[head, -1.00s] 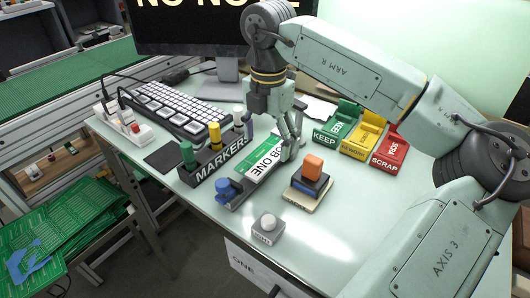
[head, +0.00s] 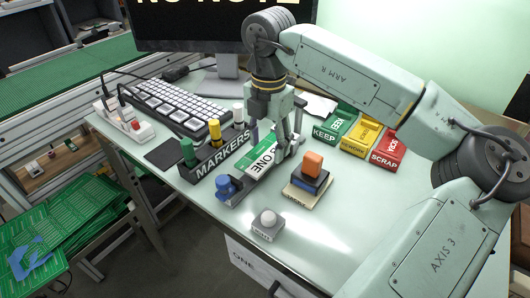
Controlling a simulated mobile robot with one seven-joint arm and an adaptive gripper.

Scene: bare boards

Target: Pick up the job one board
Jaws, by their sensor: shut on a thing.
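The job one board (head: 263,161) is green with a white label reading "ONE" in the head view; the first word is partly hidden by my fingers. It lies in or just over a grey holder with a blue knob or clamp (head: 227,186) at its near end. My gripper (head: 283,155) points down at the board's right edge and is shut on it. The exact contact at the fingertips is hard to make out, and I cannot tell whether the board is clear of the holder.
A marker rack (head: 222,155) stands close left of the board. A stack with an orange block (head: 313,163) is close right. A grey button box (head: 268,226) sits in front. Green KEEP (head: 325,132), yellow (head: 357,146) and red SCRAP (head: 384,158) trays stand behind right. The right front table is clear.

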